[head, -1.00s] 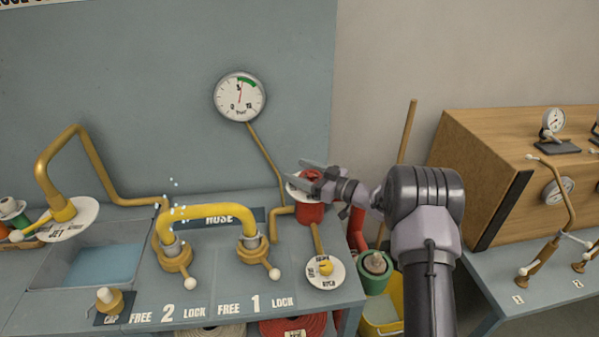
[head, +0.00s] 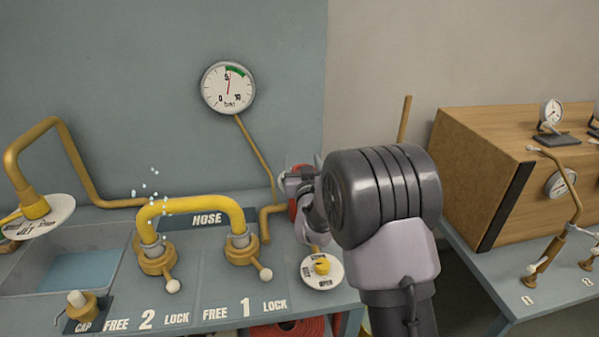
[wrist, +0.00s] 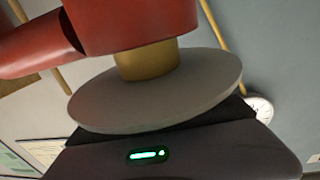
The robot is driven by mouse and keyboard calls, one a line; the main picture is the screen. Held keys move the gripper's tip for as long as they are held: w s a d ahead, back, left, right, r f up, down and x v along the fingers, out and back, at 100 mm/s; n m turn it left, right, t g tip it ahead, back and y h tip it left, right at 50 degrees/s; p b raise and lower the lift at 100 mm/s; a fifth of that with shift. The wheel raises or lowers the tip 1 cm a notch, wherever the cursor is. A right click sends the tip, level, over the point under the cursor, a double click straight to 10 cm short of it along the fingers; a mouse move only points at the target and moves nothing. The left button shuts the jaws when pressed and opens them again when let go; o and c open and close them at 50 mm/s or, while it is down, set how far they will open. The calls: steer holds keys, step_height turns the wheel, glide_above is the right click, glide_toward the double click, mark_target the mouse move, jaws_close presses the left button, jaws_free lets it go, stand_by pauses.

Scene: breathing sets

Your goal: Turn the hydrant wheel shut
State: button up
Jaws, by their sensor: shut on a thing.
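In the head view my gripper (head: 303,174) is at the red hydrant (head: 294,208), which my wrist mostly covers. The wheel cannot be made out there.
A white dial with a yellow knob (head: 322,266) lies close below my wrist. A yellow hose (head: 195,205) joins two brass couplings, with droplets at its left end. A gauge (head: 228,88) reads about 5. A wooden box (head: 490,160) stands right.

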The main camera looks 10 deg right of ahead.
steer(key=m+h, duration=0.2)
steer(key=h, duration=0.1)
steer(key=d+m+g+h, duration=0.1)
steer(key=m+h, duration=0.1)
steer(key=h, duration=0.1)
steer(key=shift+s+g, duration=0.15)
steer(key=shift+g, duration=0.15)
steer(key=shift+s+d+m+g+h, duration=0.1)
steer(key=shift+d+m+g+h, duration=0.1)
steer(key=shift+m+g+h, duration=0.55)
steer(key=shift+s+d+m+g+h, duration=0.1)
steer(key=shift+d+m+g+h, duration=0.15)
steer(key=shift+m+h, duration=0.55)
steer(key=shift+r+h, duration=0.1)
steer(key=shift+h, duration=0.25)
steer(key=o, duration=1.4)
